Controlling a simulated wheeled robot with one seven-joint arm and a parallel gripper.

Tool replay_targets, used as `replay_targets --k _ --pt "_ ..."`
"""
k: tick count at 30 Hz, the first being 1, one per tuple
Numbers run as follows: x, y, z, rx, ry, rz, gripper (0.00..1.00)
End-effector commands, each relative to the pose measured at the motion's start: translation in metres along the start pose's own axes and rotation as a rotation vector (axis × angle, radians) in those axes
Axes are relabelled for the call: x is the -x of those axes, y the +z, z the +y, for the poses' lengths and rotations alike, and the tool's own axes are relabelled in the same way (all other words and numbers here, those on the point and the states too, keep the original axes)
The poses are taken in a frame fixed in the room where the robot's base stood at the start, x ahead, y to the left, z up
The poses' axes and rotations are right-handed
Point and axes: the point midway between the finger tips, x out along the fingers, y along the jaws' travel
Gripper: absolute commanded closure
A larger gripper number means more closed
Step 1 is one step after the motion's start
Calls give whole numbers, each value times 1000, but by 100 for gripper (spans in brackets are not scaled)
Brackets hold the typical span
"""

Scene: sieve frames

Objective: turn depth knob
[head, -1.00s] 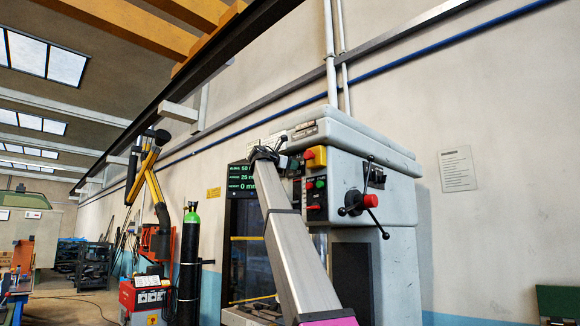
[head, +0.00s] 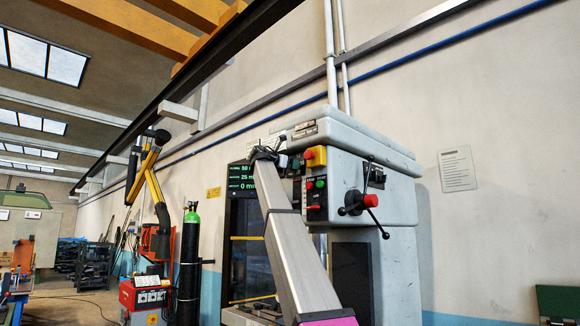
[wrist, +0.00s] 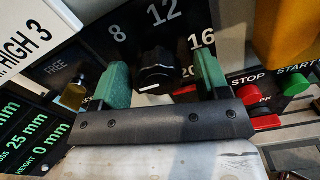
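The black depth knob (wrist: 158,74) sits on a dark panel in the wrist view, with a dial reading 8, 12, 16 and 20 around it. A short white mark shows on its lower edge. My gripper (wrist: 162,60) is open, with one green finger left of the knob and one right of it. Narrow gaps seem to show between the fingers and the knob; contact is not clear. In the head view my gripper (head: 265,153) is at the machine's front panel, and my arm hides the knob there.
A display with green digits (wrist: 22,132) reads 25 mm and 0 mm. Red stop (wrist: 262,93) and green start (wrist: 296,84) buttons are close right of my gripper. A yellow block (wrist: 285,30) juts out at upper right. The machine's lever handle (head: 358,203) stands further right.

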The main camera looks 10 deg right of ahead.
Motion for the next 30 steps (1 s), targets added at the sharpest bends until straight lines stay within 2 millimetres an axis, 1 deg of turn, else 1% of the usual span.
replay_targets --k 4,7,11,18,21,25,30 --pt "2 0 0 -1 1 -1 31" --pt "10 0 0 -1 2 -1 31" --pt "31 0 0 -1 3 0 31" --pt "76 -1 0 0 2 1 31" --pt "91 -1 0 0 2 0 31" --pt "103 0 0 0 1 1 31" --pt "109 0 0 0 0 0 31"
